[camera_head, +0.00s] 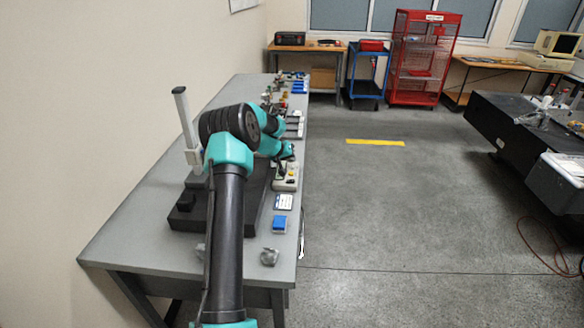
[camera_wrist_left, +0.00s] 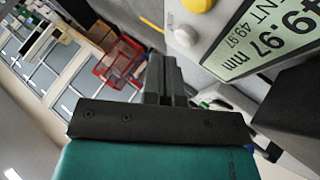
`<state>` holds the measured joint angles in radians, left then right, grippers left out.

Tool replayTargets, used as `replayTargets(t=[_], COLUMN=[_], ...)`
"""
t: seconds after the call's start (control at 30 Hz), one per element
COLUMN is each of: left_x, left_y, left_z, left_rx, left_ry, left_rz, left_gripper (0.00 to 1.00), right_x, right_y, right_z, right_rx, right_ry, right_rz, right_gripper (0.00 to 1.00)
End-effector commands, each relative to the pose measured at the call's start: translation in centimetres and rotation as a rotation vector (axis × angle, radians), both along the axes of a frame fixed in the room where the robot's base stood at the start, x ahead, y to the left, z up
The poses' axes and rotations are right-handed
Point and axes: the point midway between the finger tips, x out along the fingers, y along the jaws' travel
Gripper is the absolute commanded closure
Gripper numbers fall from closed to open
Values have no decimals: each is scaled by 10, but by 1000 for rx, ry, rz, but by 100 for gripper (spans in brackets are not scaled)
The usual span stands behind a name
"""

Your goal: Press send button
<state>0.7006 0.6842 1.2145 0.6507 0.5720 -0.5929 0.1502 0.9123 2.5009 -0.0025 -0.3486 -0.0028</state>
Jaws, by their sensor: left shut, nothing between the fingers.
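A pale grey device with a green display reading 49.97 mm (camera_wrist_left: 275,30) fills the upper right of the left wrist view. Beside the display are a yellow button (camera_wrist_left: 198,5) and a round white button (camera_wrist_left: 185,35); I can read no send label on either. My left gripper (camera_wrist_left: 163,58) is shut and empty, its tips just below the white button in the picture; I cannot tell if they touch the device. In the head view the left gripper (camera_head: 286,152) is above a pale boxy unit (camera_head: 286,178) near the bench's right edge. My right gripper is in neither view.
The grey bench (camera_head: 145,215) runs along the wall. A black slab (camera_head: 185,216) with a pale upright post (camera_head: 186,118) lies under my left arm. A blue block (camera_head: 279,224) and a small grey piece (camera_head: 269,257) are in front. Several small items line the far end.

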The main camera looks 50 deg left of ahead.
Motion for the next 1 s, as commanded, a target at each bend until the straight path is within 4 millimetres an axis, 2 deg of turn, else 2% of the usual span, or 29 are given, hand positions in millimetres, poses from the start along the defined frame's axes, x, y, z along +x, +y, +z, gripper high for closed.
replayTargets(t=[0.17,0.73,1.0], left_x=[0,0,0], left_y=[0,0,0], left_z=[4,46,50], left_rx=[1,1,1], left_ry=[-1,-1,0], left_rz=[0,-1,-1], left_gripper=[100,100,100], right_x=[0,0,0], right_y=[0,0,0], right_z=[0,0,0], right_rx=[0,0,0], right_ry=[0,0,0], right_rz=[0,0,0], right_gripper=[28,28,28])
